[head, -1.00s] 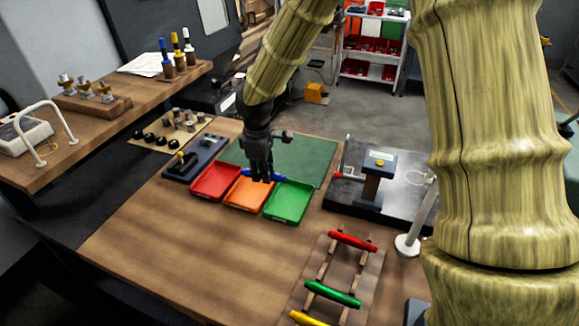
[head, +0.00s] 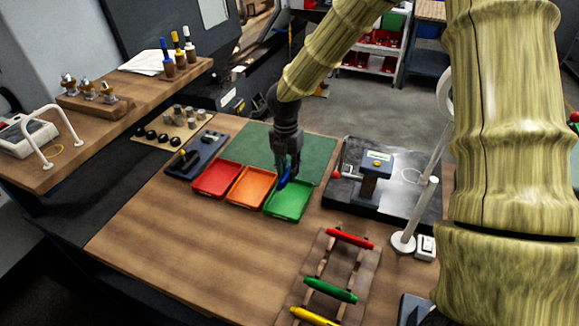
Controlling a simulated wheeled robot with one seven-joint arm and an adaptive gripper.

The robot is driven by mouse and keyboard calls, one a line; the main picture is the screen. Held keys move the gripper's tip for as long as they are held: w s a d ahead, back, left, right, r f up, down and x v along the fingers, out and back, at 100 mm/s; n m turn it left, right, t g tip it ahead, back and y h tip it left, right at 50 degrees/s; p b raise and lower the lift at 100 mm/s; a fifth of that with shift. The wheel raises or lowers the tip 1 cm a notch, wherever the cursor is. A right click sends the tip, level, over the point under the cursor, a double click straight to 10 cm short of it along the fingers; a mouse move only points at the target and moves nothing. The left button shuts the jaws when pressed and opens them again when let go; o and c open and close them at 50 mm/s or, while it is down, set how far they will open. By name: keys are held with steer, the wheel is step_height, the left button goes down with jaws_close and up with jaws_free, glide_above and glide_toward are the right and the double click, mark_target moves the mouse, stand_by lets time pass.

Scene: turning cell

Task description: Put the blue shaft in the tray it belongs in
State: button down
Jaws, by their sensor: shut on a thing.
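My gripper (head: 286,176) is shut on the blue shaft (head: 284,181) and holds it above the green tray (head: 290,205), near its far left part. Part of the shaft is hidden by the fingers. I cannot tell how far the shaft is above the tray floor. The orange tray (head: 251,188) and the red tray (head: 216,180) stand in a row to the left of the green one. All three trays look empty.
A rack (head: 318,281) with red, green and yellow shafts stands at the front right. A dark plate with a measuring stand (head: 375,177) is right of the trays. A green mat (head: 255,145) lies behind them.

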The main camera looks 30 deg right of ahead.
steer(key=shift+s+d+f+n, duration=0.1)
steer(key=shift+d+f+n, duration=0.1)
steer(key=shift+n, duration=0.2)
steer(key=b, duration=0.6)
glide_above(290, 200)
step_height(290, 200, down, 6)
steer(key=shift+f, duration=0.1)
steer(key=shift+w+f, duration=0.2)
steer(key=shift+f, duration=1.3)
steer(key=c, duration=1.2)
jaws_free()
steer(key=shift+r, duration=0.15)
steer(key=r, duration=1.1)
steer(key=shift+w+a+r, duration=0.2)
steer(key=shift+r, duration=0.15)
